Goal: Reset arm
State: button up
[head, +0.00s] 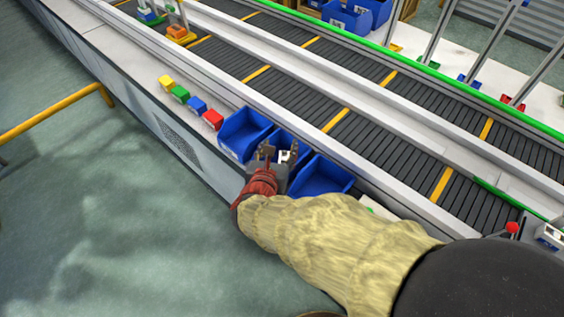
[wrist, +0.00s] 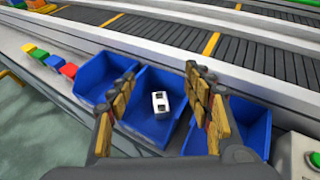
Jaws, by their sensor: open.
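My gripper (wrist: 160,98) is open, its two fingers spread above the middle one of three blue bins in the wrist view. A small white block (wrist: 160,104) with two dark openings lies in the middle bin (wrist: 149,128), seen between the fingers and apart from them. In the head view my gripper (head: 278,152) is over the row of bins, and my sleeved arm reaches in from the lower right. The hand hides much of the middle bin there.
The left bin (head: 236,142) and right bin (head: 325,178) flank the middle one. Red (head: 213,118), blue (head: 196,105), green (head: 180,93) and yellow (head: 167,82) pieces line the ledge. Conveyors (head: 365,135) run behind. A green button (wrist: 314,159) is at the right. A yellow rail (head: 50,122) stands left.

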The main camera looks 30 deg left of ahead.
jog(key=shift+s+d+r, duration=0.15)
jog(key=shift+s+r, duration=0.1)
jog(key=shift+s, duration=0.35)
